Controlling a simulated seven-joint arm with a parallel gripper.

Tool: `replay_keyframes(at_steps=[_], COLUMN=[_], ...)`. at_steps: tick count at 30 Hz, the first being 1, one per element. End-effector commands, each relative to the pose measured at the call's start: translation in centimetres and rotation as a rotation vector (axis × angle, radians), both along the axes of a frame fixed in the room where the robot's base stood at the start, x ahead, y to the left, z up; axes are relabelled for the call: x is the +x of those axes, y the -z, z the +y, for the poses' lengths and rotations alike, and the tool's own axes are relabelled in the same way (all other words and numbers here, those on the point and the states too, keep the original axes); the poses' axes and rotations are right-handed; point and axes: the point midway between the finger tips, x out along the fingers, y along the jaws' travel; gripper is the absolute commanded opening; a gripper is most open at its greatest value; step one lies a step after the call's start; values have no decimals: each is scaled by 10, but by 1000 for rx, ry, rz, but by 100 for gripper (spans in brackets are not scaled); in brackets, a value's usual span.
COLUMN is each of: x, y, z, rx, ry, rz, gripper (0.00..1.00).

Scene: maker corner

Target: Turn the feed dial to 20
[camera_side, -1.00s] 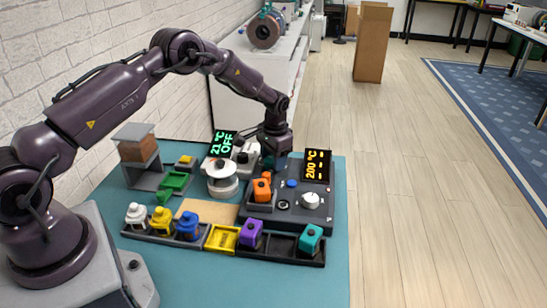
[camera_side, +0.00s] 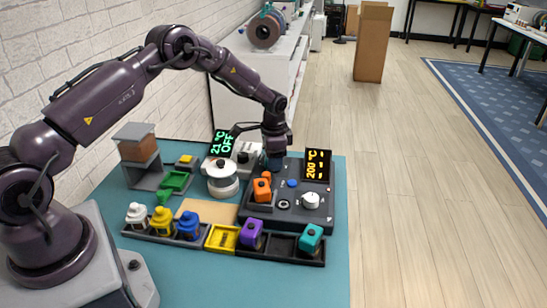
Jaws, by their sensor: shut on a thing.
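My gripper (camera_side: 273,160) points down at the back left corner of a dark control unit (camera_side: 288,218). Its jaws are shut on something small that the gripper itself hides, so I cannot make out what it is. A white knob (camera_side: 311,200) stands on the unit's right side, apart from my gripper. A tilted display (camera_side: 317,165) behind it reads 200 °C in yellow, with a second line too small to read. A blue button (camera_side: 292,183) and an orange block (camera_side: 262,190) are also on the unit. No dial lettering is legible.
A white round device (camera_side: 222,180) and a green display (camera_side: 221,144) reading 21 °C OFF stand left of my gripper. A dark rack (camera_side: 283,247) with coloured blocks runs along the front. A grey stand (camera_side: 147,175) is at the left. The teal mat's front (camera_side: 260,285) is clear.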

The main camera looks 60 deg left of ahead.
Motion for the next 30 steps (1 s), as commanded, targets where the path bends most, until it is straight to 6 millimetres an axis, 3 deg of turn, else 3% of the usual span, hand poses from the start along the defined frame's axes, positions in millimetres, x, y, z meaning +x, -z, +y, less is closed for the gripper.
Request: replay_keyframes(at_steps=[8,9,12,23,30], x=[0,0,0,0,-1], y=[-1,-1,-1,-7,-53], z=[1,1,0,0,-3], rx=[1,1,1,1,2], ry=[-1,-1,-1,-2,-2], rz=[3,3,2,-1,-3], gripper=[26,56,75,75,75])
